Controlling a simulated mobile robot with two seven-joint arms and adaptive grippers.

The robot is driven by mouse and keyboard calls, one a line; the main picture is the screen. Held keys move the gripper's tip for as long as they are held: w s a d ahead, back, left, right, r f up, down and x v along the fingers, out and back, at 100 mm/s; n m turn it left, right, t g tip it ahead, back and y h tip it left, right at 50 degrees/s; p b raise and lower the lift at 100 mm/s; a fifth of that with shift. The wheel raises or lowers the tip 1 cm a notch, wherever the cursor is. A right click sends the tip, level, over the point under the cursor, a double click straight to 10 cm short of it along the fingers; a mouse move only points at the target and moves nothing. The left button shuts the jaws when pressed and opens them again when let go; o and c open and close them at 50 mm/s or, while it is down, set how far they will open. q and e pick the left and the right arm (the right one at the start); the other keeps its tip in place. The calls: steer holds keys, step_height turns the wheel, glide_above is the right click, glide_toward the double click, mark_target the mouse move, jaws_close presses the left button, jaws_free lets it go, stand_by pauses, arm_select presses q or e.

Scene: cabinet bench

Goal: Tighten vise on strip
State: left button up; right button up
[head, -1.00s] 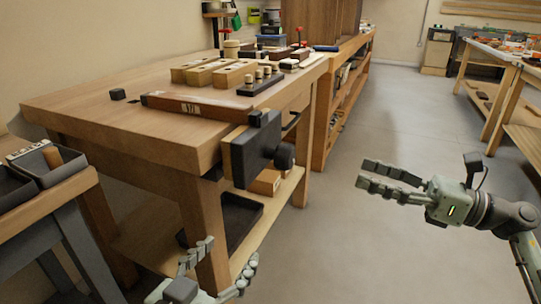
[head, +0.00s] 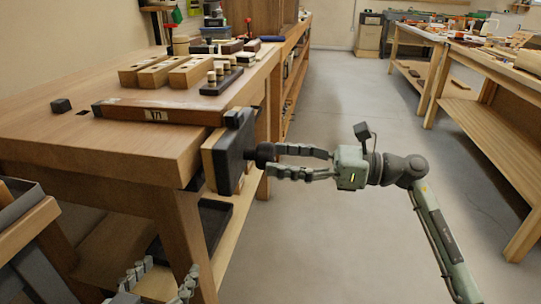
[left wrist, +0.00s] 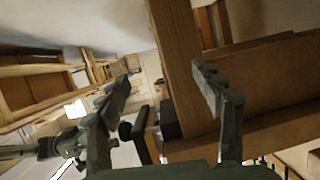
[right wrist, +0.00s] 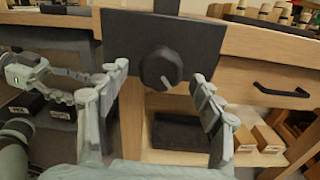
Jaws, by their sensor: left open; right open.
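The vise has a dark front jaw (head: 236,150) and a round dark knob (head: 265,153), on the bench's right end. A light wooden piece (head: 208,165) shows behind the jaw; I cannot tell whether it is part of the vise. A reddish-brown strip (head: 120,111) with a white label lies on the bench, its right end near the vise. My right gripper (head: 274,162) is open at the knob. In the right wrist view the knob (right wrist: 158,68) shows between its fingertips, with gaps beside it. My left gripper (head: 168,270) is open and empty, low in front of the bench.
On the bench (head: 60,135) are pale slotted blocks (head: 155,72), a dark holder with pegs (head: 222,82) and a small black block (head: 61,105). A dark tray (head: 213,222) sits on the lower shelf. Floor (head: 345,100) is clear to the right; another table (head: 490,85) stands there.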

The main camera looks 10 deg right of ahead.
steer(key=shift+x, duration=1.15)
arm_select(q)
steer(key=shift+s+a+f, duration=0.15)
steer(key=shift+a+f, duration=0.2)
steer(key=shift+f, duration=0.15)
arm_select(e)
steer(key=shift+c, duration=0.3)
steer(key=c, duration=1.1)
steer(key=m+p, duration=0.2)
steer(key=shift+m, duration=0.3)
steer(key=m+p, duration=0.2)
steer(key=m, duration=0.1)
steer(key=shift+m+p, duration=0.3)
arm_select(q)
steer(key=s+a+f+n+g+y, duration=0.1)
steer(key=s+a+f+g+y, duration=0.4)
steer(key=s+a+f+g, duration=0.5)
steer(key=shift+s+a+f+n, duration=0.4)
steer(key=shift+s+a+f, duration=0.85)
steer(key=shift+a, duration=0.25)
arm_select(e)
steer(key=shift+f+m, duration=0.1)
steer(key=shift+m, duration=0.3)
